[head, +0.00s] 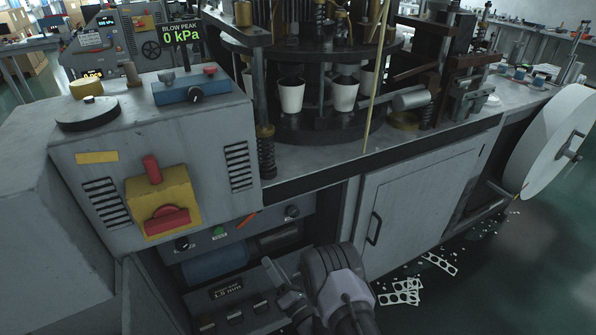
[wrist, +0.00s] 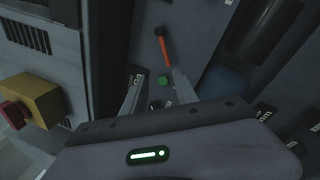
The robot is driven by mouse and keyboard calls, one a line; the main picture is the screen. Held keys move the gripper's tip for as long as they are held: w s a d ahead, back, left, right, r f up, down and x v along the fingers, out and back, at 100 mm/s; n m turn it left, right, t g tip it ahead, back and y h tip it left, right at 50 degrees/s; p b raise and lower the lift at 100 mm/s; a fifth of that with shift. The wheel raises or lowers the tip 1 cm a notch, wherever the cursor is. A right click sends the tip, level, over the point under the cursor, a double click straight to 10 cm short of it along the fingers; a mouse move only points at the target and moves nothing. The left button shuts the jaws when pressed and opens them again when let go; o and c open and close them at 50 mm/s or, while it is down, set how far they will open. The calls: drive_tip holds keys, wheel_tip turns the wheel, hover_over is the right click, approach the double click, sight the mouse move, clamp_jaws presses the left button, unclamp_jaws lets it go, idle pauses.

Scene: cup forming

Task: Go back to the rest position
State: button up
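My gripper (head: 283,278) is low in front of the machine's recessed control panel in the head view. In the wrist view its two fingers (wrist: 158,74) stand apart with a gap between them, and nothing is held. A green button (wrist: 163,80) shows in that gap, beyond the fingers; it also shows in the head view (head: 219,231). An orange-handled lever (wrist: 164,44) is just above the button in the wrist view. In the head view the fingertips are partly hard to make out against the panel.
A grey cabinet with a yellow switch box and red knob (head: 167,218) juts out on the left. A cabinet door (head: 420,205) is on the right. White cups (head: 291,95) stand on the turntable above. Punched scrap strips (head: 402,292) lie on the floor near a large white reel (head: 552,140).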

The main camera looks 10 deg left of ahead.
drive_tip(key=a+r+n+g+y, duration=0.2)
drive_tip(key=r+n+g+y, duration=0.1)
drive_tip(key=r, duration=0.4)
drive_tip(key=a+r+n+g+y, duration=0.2)
drive_tip(key=a+r+n, duration=0.1)
drive_tip(key=r, duration=0.3)
drive_tip(key=s+r+n+g+y, duration=0.1)
drive_tip(key=s+r+n+g, duration=0.85)
drive_tip(key=r+n, duration=0.4)
drive_tip(key=s+d+r+n+g+h, duration=0.1)
drive_tip(key=s+d+r+n+h, duration=0.3)
drive_tip(key=s, duration=0.3)
drive_tip(key=s+d+r+n+g+h, duration=0.2)
drive_tip(key=s+d+n+h, duration=0.2)
drive_tip(key=s+d+n, duration=0.3)
drive_tip(key=s+d+n+t+h, duration=0.2)
drive_tip(key=d+t+h, duration=0.2)
drive_tip(key=d, duration=0.5)
drive_tip(key=s+d+n+t+h, duration=0.1)
drive_tip(key=d+n+t+h, duration=0.2)
drive_tip(key=d, duration=0.6)
drive_tip(key=shift+s+r+t+h, duration=0.2)
drive_tip(key=shift+s+t+h, duration=0.25)
drive_tip(key=shift+h, duration=0.45)
